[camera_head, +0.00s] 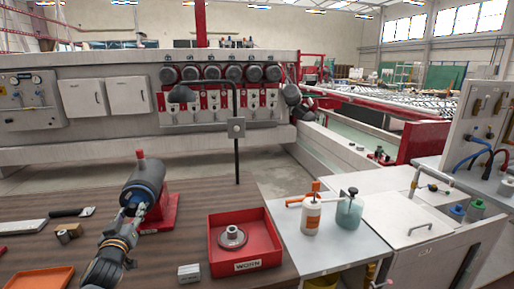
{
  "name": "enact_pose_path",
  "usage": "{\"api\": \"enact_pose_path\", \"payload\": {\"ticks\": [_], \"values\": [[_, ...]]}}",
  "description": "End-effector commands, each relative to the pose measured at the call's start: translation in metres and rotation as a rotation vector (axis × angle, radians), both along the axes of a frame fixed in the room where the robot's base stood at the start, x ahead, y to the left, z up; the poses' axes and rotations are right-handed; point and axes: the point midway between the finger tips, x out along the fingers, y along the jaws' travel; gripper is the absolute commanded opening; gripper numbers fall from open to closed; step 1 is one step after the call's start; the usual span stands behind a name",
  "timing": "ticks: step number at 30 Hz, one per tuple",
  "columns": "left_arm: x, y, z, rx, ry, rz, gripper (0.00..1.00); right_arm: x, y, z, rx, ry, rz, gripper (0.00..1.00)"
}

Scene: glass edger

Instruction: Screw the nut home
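A dark cylindrical spindle unit (146,180) with a red knob on top sits on a red stand (166,214) on the wooden bench at the left. A blue part (133,199) shows at its near end. My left gripper (137,211) comes up from below, with its fingertips at this near end. The fingers and the wrist cover the front of the spindle. I cannot make out the nut there, nor whether the fingers are closed on it. My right gripper is not in view.
A red tray marked WORN (246,266) holds a metal flanged disc (232,237). A grey block (189,273), an orange tray (40,279) and brass pieces (68,231) lie on the bench. A white bottle (311,216) and a teal bottle (349,214) stand right of it.

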Motion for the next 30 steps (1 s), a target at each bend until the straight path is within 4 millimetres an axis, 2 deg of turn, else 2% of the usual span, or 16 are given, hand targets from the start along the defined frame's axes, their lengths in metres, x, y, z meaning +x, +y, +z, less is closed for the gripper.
{"api": "enact_pose_path", "payload": {"ticks": [1,9,11,14,24,25,30], "values": [[0.000,0.000,0.000,0.000,0.000,0.000,0.34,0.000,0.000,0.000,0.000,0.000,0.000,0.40],[0.000,0.000,0.000,0.001,0.000,0.000,0.00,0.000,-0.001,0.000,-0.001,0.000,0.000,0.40],[0.000,0.000,0.001,0.012,0.004,0.000,0.00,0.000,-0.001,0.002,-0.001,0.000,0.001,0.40],[0.000,0.000,0.005,0.125,0.033,-0.001,0.00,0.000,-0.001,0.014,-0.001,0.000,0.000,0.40],[0.000,0.000,0.005,0.736,0.181,-0.001,0.00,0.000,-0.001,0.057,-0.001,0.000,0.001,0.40],[0.000,0.000,0.000,0.728,0.177,0.000,0.41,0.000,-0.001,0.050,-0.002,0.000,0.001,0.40],[0.000,0.000,-0.001,0.721,0.174,0.000,0.64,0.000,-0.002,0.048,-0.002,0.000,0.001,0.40]]}}
